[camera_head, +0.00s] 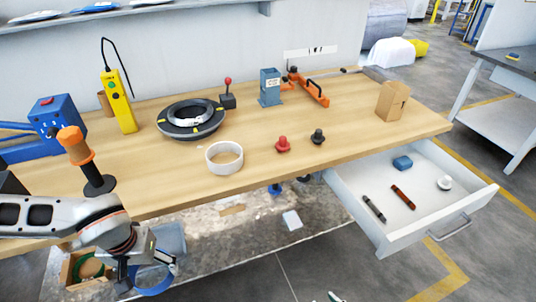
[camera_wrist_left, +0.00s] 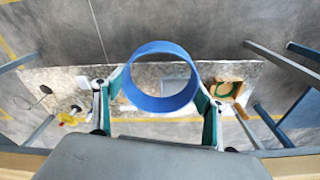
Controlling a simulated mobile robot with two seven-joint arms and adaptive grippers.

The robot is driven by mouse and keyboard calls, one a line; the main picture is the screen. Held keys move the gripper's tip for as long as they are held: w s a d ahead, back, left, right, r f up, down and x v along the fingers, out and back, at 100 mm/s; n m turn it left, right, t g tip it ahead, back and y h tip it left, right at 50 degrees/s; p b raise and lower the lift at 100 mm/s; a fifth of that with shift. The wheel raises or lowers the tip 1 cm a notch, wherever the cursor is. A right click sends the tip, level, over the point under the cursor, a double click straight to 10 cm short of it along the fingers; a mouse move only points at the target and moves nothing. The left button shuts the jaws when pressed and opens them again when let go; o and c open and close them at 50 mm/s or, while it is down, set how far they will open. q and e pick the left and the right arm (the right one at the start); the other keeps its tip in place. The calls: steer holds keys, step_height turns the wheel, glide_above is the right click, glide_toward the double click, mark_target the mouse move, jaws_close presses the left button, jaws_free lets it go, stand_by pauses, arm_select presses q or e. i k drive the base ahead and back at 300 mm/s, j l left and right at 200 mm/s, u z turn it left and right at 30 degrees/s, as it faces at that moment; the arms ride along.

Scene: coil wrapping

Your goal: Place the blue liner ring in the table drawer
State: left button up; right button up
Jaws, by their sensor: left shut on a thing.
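The blue liner ring (camera_head: 153,284) hangs in my left gripper (camera_head: 148,266), in front of the table's front edge at the lower left and below the tabletop. In the left wrist view the ring (camera_wrist_left: 160,104) sits between the two fingers (camera_wrist_left: 161,92), which are shut on it. Its open middle shows the floor beyond. The table drawer (camera_head: 437,223) is pulled out at the right, far from the gripper. It holds a blue block (camera_head: 402,163), a dark marker (camera_head: 374,208), a brown marker (camera_head: 403,197) and a small white roll (camera_head: 444,183). My right gripper is not in view.
On the wooden table (camera_head: 330,165) stand a white ring (camera_head: 224,158), a black coil (camera_head: 190,119), red (camera_head: 283,145) and black (camera_head: 318,136) knobs and an orange-handled tool (camera_head: 75,146). A cardboard box (camera_head: 88,268) stands below. The drawer's right and front floor is mostly clear.

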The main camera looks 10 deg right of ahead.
mark_target(372, 176)
steer(key=l+u, duration=0.1)
steer(key=l, duration=0.55)
steer(key=k+l, duration=0.1)
steer(key=l, duration=0.5)
steer(key=k+l+u, duration=0.15)
steer(key=l, duration=0.45)
steer(key=l+u, duration=0.1)
steer(key=l, duration=0.55)
